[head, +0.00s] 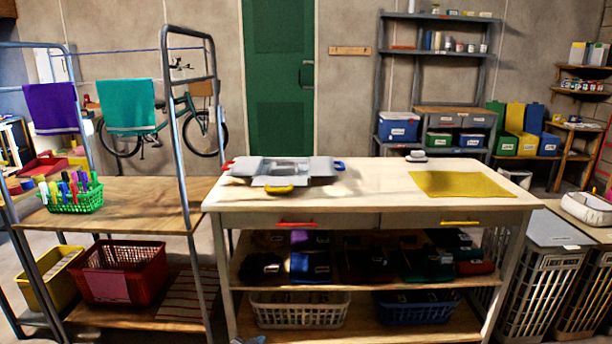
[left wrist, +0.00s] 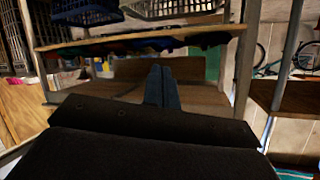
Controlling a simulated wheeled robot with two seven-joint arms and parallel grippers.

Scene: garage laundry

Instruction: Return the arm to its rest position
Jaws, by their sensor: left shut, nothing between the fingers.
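My left gripper (left wrist: 162,88) shows in the left wrist view as two blue-grey fingers side by side, pressed together with nothing between them. In the head view only a small tip of my left gripper (head: 248,340) shows at the bottom edge, low in front of the workbench (head: 375,180). It appears apart from the bench. The left wrist picture looks upside down, with the bench's lower shelf (left wrist: 130,43) and baskets in its upper part. My right gripper is in neither view.
A metal rack (head: 130,215) with a green basket of markers (head: 75,197) stands left of the bench. Folded clothes fill the bench's middle shelf, with a white basket (head: 300,312) and a blue basket (head: 428,308) below. Laundry hampers (head: 540,290) stand at the right.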

